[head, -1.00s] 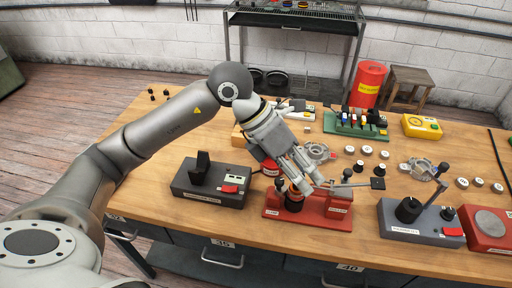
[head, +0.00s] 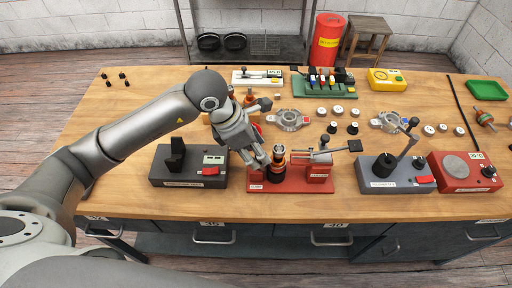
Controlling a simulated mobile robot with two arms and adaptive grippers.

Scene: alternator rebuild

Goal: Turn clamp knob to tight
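The red clamp fixture (head: 290,186) sits near the front edge of the bench. Contact and the exact finger gap are too small to tell. My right gripper is not in view.
A dark grey device (head: 188,178) with an upright black plate stands left of the fixture. A grey device with a lever (head: 395,176) and a red unit (head: 462,172) stand to the right. Behind are metal housings (head: 288,120) and several small caps. Bare wood lies at the front left.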

